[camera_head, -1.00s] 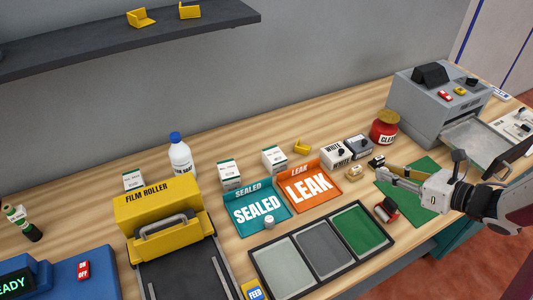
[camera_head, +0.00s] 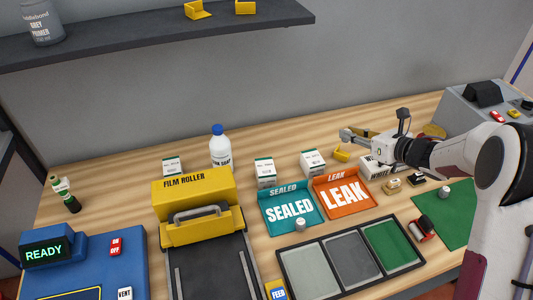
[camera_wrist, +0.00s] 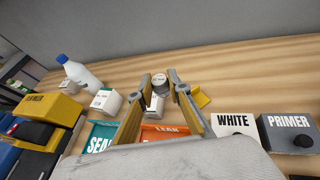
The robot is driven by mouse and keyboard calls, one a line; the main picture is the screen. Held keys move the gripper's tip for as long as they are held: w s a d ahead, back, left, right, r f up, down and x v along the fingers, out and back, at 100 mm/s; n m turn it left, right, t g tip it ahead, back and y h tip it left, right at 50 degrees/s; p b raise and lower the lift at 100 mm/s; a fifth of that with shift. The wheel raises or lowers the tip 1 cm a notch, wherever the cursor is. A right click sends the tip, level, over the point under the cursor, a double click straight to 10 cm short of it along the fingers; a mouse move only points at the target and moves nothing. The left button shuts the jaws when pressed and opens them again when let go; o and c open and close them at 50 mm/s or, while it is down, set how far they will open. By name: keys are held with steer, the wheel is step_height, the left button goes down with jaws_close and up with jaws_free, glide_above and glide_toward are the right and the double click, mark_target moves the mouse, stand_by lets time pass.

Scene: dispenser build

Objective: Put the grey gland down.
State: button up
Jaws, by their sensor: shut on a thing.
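My gripper (camera_head: 346,135) is raised at the back of the bench, beyond the white box with the yellow clip beside it. In the wrist view its two fingers (camera_wrist: 160,84) are closed around a small round pale grey piece, the grey gland (camera_wrist: 159,78). The gland is held clear of the bench, and its lower part is hard to make out against the carton behind. Another small grey gland-like piece (camera_head: 300,224) stands at the front of the teal SEALED tray (camera_head: 274,212). A similar one (camera_head: 444,191) stands on the green mat (camera_head: 458,212).
The orange LEAK tray (camera_head: 365,202) lies right of SEALED. A three-panel tray (camera_head: 320,268) is in front. White cartons (camera_head: 265,172), a bottle (camera_head: 220,150) and a yellow clip (camera_head: 342,156) stand behind. The WHITE block (camera_wrist: 234,130) and PRIMER block (camera_wrist: 290,134) are close right. Bare wood lies along the back.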

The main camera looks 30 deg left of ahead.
steer(key=s+a+r, duration=0.2)
steer(key=a, duration=2.3)
steer(key=shift+n+g, duration=0.3)
steer(key=shift+n, duration=0.1)
steer(key=shift+s+a+f, duration=0.1)
steer(key=shift+f, duration=1.25)
steer(key=shift+s+a+f, duration=0.1)
steer(key=shift+f, duration=1.2)
steer(key=shift+f, duration=0.1)
steer(key=shift+f, duration=3.05)
steer(key=shift+f, duration=0.1)
steer(key=shift+f, duration=1.75)
steer(key=shift+d+f, duration=0.1)
steer(key=shift+f, duration=0.6)
